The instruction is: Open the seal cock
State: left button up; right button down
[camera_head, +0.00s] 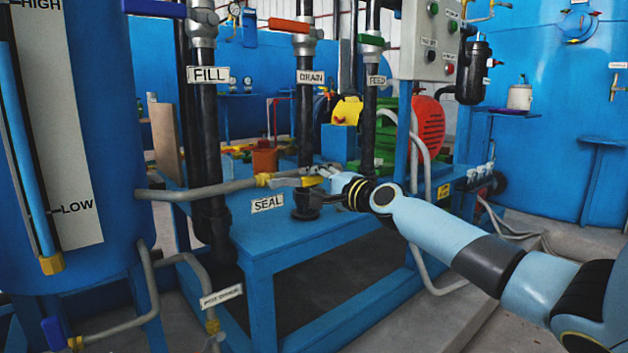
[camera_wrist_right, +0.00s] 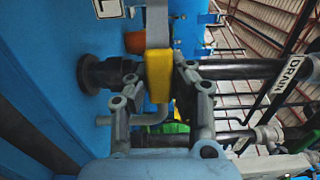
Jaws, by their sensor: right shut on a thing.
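The seal cock's yellow handle (camera_head: 312,181) is at the end of a grey pipe (camera_head: 205,191), just above the SEAL label (camera_head: 267,204) on the blue bench. In the right wrist view the yellow handle (camera_wrist_right: 158,76) lies between the two fingers, with a grey bar running up from it. My right gripper (camera_head: 328,184) reaches in from the right and is shut on this handle. The fingers also show in the right wrist view (camera_wrist_right: 159,92), one on each side of it. The valve body is partly hidden by the handle and gripper. My left gripper is not in view.
Vertical black pipes labelled FILL (camera_head: 207,75), DRAIN (camera_head: 310,77) and FEED (camera_head: 376,80) stand close behind and beside the cock. A large blue tank (camera_head: 110,120) is at the left. A grey control box (camera_head: 430,40) hangs above right.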

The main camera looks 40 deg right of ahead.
jog(key=shift+f, duration=0.25)
jog(key=c, duration=1.1)
grip_release()
jog(key=shift+r, duration=0.1)
jog(key=shift+r, duration=0.1)
notch_tip(320, 180, up, 10)
jog(key=shift+f, duration=0.1)
